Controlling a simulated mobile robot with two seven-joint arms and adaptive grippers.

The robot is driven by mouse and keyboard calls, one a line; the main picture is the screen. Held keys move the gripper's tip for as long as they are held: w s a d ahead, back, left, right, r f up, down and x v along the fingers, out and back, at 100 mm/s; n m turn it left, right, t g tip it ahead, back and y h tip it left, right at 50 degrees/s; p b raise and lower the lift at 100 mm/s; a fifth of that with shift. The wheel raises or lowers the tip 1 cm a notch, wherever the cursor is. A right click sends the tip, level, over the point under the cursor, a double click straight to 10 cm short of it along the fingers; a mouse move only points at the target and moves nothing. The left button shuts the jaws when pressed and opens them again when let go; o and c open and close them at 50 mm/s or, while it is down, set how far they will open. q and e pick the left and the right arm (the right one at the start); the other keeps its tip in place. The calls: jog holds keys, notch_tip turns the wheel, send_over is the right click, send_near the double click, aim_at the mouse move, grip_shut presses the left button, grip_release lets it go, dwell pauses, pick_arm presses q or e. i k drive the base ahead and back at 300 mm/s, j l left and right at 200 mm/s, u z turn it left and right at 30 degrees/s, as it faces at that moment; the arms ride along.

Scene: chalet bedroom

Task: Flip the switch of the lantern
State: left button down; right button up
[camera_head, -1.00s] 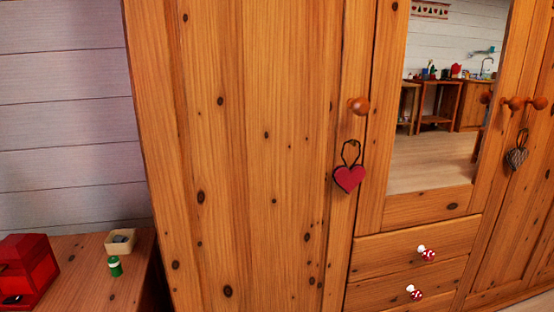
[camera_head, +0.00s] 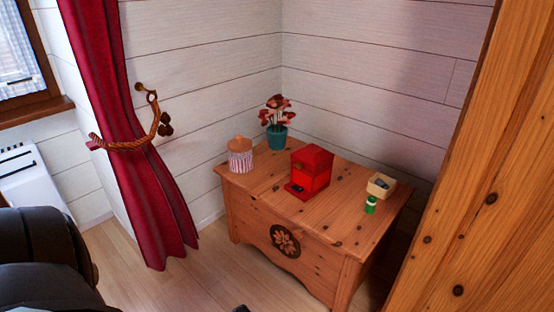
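A red box-shaped object (camera_head: 311,168), which looks like the lantern, stands upright on the wooden chest (camera_head: 255,212). A low red ledge sticks out at its front left, with a small dark part (camera_head: 298,188) on it that may be the switch. It is too small to tell which way this part is set. Dark links of my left arm fill the lower left of the head view, far from the chest. Neither gripper can be made out.
On the chest are a striped jar (camera_head: 240,158), a potted plant (camera_head: 277,128), a small pale box (camera_head: 381,186) and a green bottle (camera_head: 370,205). A red curtain (camera_head: 125,100) hangs left. A wooden wardrobe (camera_head: 490,190) stands right.

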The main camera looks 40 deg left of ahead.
aim_at(297, 188)
jog(key=j+u, duration=0.15)
jog(key=u, duration=0.85)
jog(key=k+j, duration=0.05)
